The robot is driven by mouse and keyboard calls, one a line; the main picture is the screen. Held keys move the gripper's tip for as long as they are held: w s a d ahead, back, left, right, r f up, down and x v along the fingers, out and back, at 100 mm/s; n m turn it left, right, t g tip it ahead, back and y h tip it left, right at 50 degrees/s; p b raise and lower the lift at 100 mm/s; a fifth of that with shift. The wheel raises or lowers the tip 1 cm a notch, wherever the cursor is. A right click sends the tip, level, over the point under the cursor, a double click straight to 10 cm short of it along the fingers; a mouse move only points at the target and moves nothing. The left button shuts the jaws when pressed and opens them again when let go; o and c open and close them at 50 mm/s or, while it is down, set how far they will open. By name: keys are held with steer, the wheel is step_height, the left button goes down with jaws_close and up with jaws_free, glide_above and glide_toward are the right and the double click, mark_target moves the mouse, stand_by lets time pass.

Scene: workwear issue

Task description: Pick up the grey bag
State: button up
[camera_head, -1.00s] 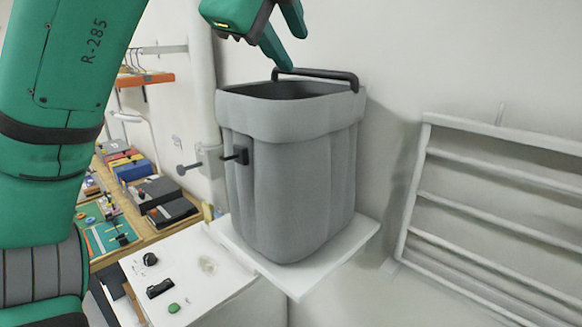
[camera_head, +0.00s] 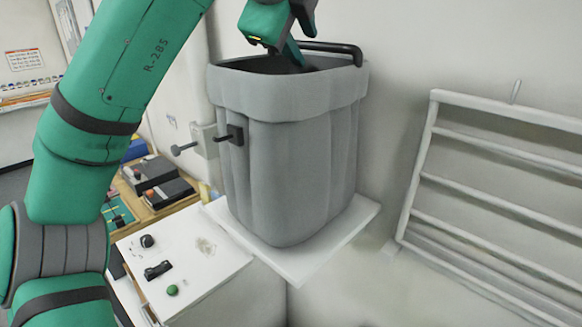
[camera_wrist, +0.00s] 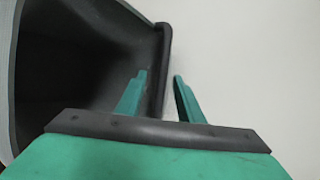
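The grey bag (camera_head: 292,150) stands upright on a white shelf (camera_head: 330,243) against the wall, its top open and its dark inside showing. A black bar-like handle (camera_head: 335,48) runs along its back rim. My gripper (camera_head: 298,52) is at the back of the bag's mouth, by the left end of the handle. In the wrist view my gripper (camera_wrist: 160,76) is open, one finger over the bag's dark inside and the other outside. The handle (camera_wrist: 164,50) lies between the finger lines; I cannot tell whether it is touched.
A white box with knobs and a green button (camera_head: 173,290) stands left of the shelf. A wall switch box (camera_head: 205,140) is close to the bag's left side. A pale rack (camera_head: 500,180) leans at the right. A wooden table (camera_head: 155,205) with boxes is behind my arm.

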steer(key=shift+x, duration=1.1)
steer(key=shift+w, duration=0.1)
jaws_close()
steer(key=shift+d, duration=0.2)
steer(key=shift+a, duration=0.1)
steer(key=shift+a, duration=0.2)
steer(key=shift+d+r, duration=0.1)
steer(key=shift+d, duration=0.05)
